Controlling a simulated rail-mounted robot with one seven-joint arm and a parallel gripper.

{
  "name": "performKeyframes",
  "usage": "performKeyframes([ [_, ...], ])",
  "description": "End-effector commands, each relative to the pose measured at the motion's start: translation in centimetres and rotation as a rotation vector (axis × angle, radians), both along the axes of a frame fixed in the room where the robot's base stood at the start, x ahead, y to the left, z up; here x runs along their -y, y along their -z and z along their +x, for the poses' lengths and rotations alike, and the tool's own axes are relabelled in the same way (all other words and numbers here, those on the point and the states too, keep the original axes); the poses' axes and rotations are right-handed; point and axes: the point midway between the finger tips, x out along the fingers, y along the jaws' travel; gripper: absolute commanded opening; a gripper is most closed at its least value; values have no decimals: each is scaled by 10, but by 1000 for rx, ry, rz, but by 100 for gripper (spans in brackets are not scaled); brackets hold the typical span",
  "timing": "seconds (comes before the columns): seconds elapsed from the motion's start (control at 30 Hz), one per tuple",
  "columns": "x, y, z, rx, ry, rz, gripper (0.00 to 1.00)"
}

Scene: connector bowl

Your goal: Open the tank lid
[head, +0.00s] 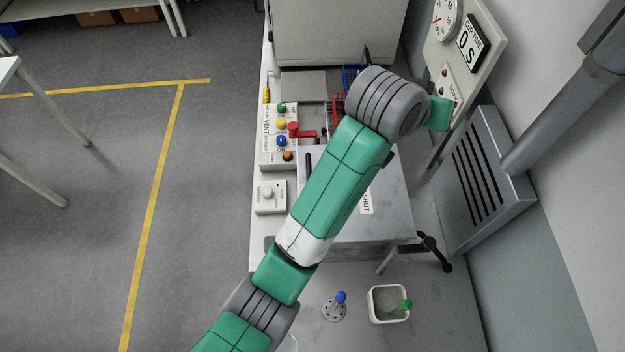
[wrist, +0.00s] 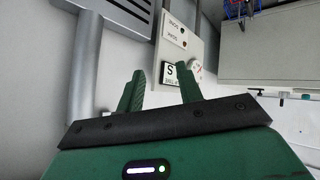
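A grey metal box (head: 390,212) with a flat top and a "SHUT" label stands on the bench in the head view. It looks like the tank, with its lid closed. My arm crosses over it and hides part of the top. A black bar (head: 308,167) lies near its left edge, and a black crank handle (head: 435,252) sticks out at its front right. My gripper is at the far right of the box, by the wall panel; its green end (head: 438,114) shows only partly. In the wrist view my gripper (wrist: 161,88) has its two green fingers apart, with nothing between them.
A wall panel (head: 487,65) with a dial and signs is close to my gripper. A button box (head: 278,137) and a small knob box (head: 270,197) sit left. A large grey cabinet (head: 335,30) stands behind. A white bowl (head: 373,307) is in front.

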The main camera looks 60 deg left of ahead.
Motion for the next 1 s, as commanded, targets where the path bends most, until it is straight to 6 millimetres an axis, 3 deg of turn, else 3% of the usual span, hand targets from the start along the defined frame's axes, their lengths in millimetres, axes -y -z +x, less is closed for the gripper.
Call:
performKeyframes([
  [0.03, -44, 55, -20, -138, -73, -79, 36],
  [0.1, -90, 112, -56, -321, -167, -201, 36],
  [0.23, -142, 180, -125, -563, -307, -387, 36],
  [0.33, -159, 201, -158, -657, -367, -467, 36],
  [0.43, -164, 208, -170, -690, -387, -497, 36],
  [0.57, -163, 211, -169, -692, -387, -499, 36],
  [1.0, -156, 279, -157, -690, -386, -496, 36],
])
